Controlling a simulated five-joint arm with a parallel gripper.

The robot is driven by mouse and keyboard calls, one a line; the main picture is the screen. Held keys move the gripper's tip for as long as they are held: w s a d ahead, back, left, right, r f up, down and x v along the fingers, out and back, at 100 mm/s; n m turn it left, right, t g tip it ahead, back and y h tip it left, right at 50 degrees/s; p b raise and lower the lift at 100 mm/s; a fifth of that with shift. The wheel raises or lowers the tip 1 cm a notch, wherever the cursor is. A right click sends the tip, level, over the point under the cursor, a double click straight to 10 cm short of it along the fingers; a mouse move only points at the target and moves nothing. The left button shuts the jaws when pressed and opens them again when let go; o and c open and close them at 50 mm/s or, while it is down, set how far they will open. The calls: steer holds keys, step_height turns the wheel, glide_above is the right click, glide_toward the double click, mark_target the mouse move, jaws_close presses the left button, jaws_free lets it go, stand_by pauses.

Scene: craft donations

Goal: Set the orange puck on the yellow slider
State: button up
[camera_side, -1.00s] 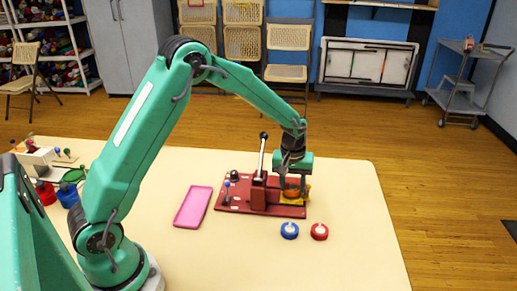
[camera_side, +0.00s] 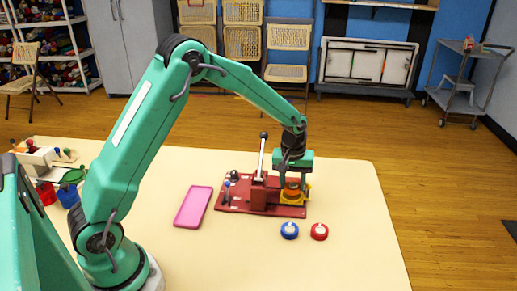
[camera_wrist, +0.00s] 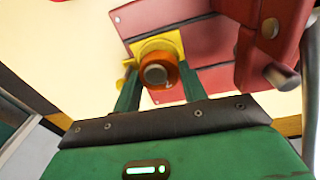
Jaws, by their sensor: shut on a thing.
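The orange puck (camera_side: 292,184) is between the fingers of my gripper (camera_side: 292,188), low over the yellow slider (camera_side: 303,195). In the wrist view the puck (camera_wrist: 156,69) shows as an orange disc with a grey round centre, between my two green fingers. The yellow slider (camera_wrist: 172,40) shows around and behind it, at the end of a red base. My gripper is shut on the puck. Whether the puck touches the slider cannot be told clearly.
The red press base (camera_side: 232,207) carries an upright lever (camera_side: 262,155) just left of my gripper. A blue round piece (camera_side: 289,231) and a red round piece (camera_side: 319,232) lie in front. A pink tray (camera_side: 193,207) lies to the left. The table's right side is clear.

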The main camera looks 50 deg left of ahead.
mark_target(291, 186)
steer(key=shift+f, duration=0.8)
stand_by(0.5)
steer(key=o, duration=0.7)
steer(key=shift+w+r, duration=0.1)
steer(key=shift+r, duration=0.55)
steer(key=r, duration=0.6)
steer(key=s+r, duration=0.1)
steer(key=r, duration=0.2)
steer(key=shift+r, duration=0.35)
stand_by(0.4)
